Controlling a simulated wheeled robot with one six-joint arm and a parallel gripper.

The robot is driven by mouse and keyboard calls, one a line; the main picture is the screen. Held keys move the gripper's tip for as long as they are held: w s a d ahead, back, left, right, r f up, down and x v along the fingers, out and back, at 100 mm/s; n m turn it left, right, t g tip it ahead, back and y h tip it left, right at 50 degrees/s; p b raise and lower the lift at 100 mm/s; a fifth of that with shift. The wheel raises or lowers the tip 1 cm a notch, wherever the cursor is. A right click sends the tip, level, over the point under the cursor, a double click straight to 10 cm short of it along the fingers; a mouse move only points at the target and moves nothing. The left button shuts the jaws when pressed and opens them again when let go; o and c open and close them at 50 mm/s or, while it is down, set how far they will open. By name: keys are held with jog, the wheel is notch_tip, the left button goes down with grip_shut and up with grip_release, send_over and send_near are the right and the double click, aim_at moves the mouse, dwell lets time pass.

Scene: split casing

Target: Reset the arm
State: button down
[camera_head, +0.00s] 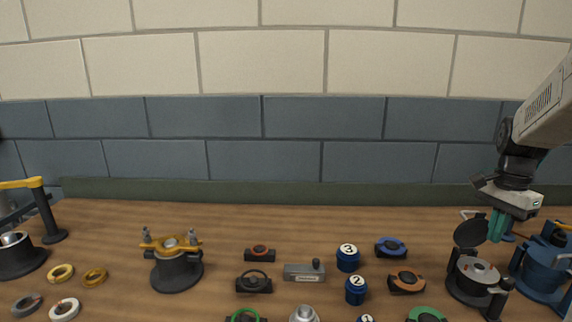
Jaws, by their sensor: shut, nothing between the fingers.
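My gripper (496,228) hangs at the right side of the head view, with its teal fingers pointing down. The fingers are shut with nothing between them. They are above and just behind a dark round casing (477,278) whose round lid (470,233) stands raised on its left. I cannot tell whether the fingertips touch the lid or the casing. My arm comes in from the upper right edge.
A blue pot (545,262) stands close on the right of the casing. Numbered blue cylinders (347,258), an orange-topped part (406,281) and a grey block (304,272) lie mid-table. A yellow-clamped casing (176,267) and several rings (61,273) are at left. The table's back strip is clear.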

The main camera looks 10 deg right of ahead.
jog(key=s+a+r+n, duration=0.1)
jog(key=s+a+n, duration=0.4)
jog(key=a, duration=0.4)
jog(key=s+a+r+n+t, duration=0.1)
jog(key=s+a+n, duration=0.4)
jog(key=a, duration=0.5)
jog(key=s+a+r+n+t, duration=0.1)
jog(key=s+a+n, duration=0.4)
jog(key=a, duration=0.5)
jog(key=shift+a+n+h, duration=0.15)
jog(key=shift+n+h, duration=0.15)
jog(key=shift+n, duration=0.7)
jog(key=shift+s+r, duration=0.1)
